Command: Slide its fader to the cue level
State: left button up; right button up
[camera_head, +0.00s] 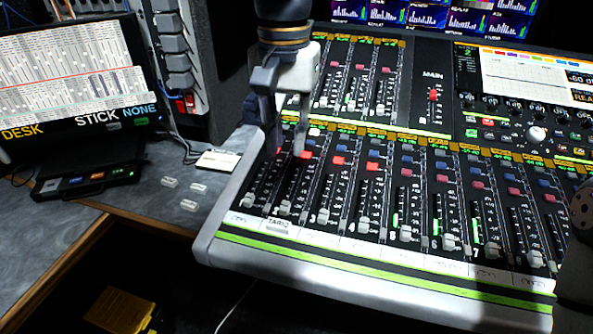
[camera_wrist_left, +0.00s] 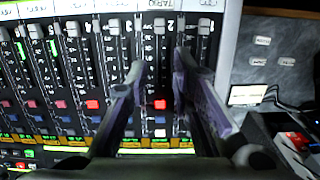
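The mixing desk (camera_head: 215,232) fills the middle and right of the head view. A strip label reading TARIQ (camera_head: 277,226) sits at its front left, and the same label (camera_wrist_left: 160,4) tops channel 2 in the left wrist view. That channel's fader cap (camera_head: 284,207) is near the front end of its slot; it also shows in the wrist view (camera_wrist_left: 159,26). My left gripper (camera_head: 287,150) is open and empty, pointing down above the left channels. In the wrist view its fingers (camera_wrist_left: 160,72) stand either side of the channel 2 strip, apart from the cap. My right gripper's fingers are not visible.
Neighbouring fader caps (camera_head: 250,198) (camera_head: 323,216) flank the TARIQ one closely. A monitor (camera_head: 70,80) reading DESK, STICK, NONE stands at left. Small white tags (camera_head: 189,205) and a card (camera_head: 217,160) lie on the grey counter. Part of my right arm shows at the right edge.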

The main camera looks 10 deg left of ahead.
aim_at(287, 201)
pick_arm(q)
jog(key=f, duration=0.7)
jog(key=s+f, duration=0.1)
jog(key=f, duration=0.3)
jog(key=shift+s+f, duration=0.1)
jog(key=shift+f, duration=0.25)
grip_shut()
